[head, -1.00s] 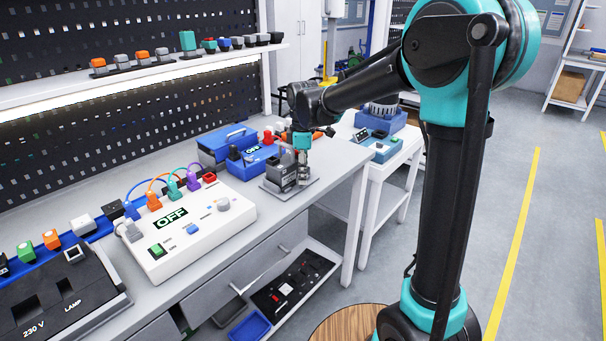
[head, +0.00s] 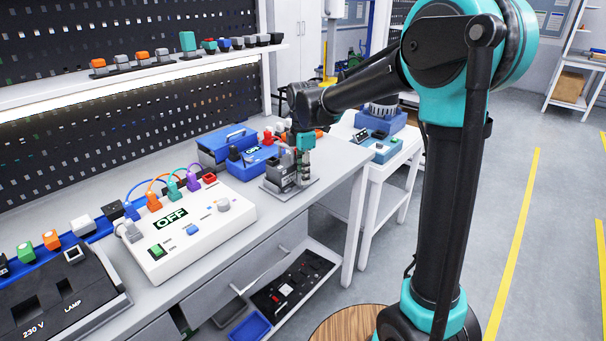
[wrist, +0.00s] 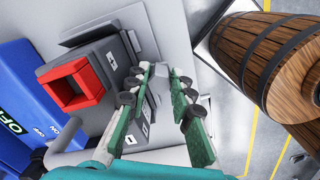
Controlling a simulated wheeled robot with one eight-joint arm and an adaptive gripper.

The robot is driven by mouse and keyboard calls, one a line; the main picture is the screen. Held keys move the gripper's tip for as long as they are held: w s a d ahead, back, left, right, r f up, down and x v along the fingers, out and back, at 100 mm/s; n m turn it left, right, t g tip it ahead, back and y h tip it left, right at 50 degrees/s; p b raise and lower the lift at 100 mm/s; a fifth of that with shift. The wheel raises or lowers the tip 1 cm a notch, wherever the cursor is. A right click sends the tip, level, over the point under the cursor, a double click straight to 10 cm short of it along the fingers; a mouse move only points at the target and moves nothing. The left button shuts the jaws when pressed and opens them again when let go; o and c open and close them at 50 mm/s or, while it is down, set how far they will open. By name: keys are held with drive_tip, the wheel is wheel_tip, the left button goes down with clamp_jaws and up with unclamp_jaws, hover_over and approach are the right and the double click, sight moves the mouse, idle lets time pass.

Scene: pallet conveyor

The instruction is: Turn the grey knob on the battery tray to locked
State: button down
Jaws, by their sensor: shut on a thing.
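The battery tray (head: 304,190) is a flat grey plate near the right end of the workbench, with a dark grey battery (head: 279,172) standing on it. In the wrist view the battery (wrist: 112,62) shows beside my fingers, with a red square socket-like part (wrist: 78,82) on it. My gripper (head: 304,178) points down at the right side of the battery. In the wrist view my gripper (wrist: 170,75) has its green-padded fingers closed around the grey knob (wrist: 183,77). The knob is mostly hidden by the fingertips, and its locked or unlocked marking cannot be read.
A blue box (head: 255,160) stands behind the tray. A white panel (head: 190,232) with a display reading OFF and several coloured plugs lies to the left. A side table (head: 395,165) with blue devices is at the right. A wooden barrel (wrist: 265,60) fills the wrist view's upper right.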

drive_tip(key=c, duration=1.3)
unclamp_jaws()
drive_tip(key=shift+r, duration=4.05)
drive_tip(key=s+d+f+m+t, duration=0.1)
drive_tip(key=s+d+f+m, duration=0.5)
drive_tip(key=d+m, duration=0.1)
drive_tip(key=s+d+f+m+t, duration=0.1)
drive_tip(key=s+d+f+m, duration=0.6)
drive_tip(key=d+m, duration=0.1)
drive_tip(key=s+d+f+m+t, duration=0.2)
drive_tip(key=s+d+f+m, duration=0.4)
drive_tip(key=d, duration=0.3)
drive_tip(key=shift+s+d+f+m, duration=0.1)
drive_tip(key=shift+s+f+m, duration=0.15)
drive_tip(key=shift+s+m, duration=0.5)
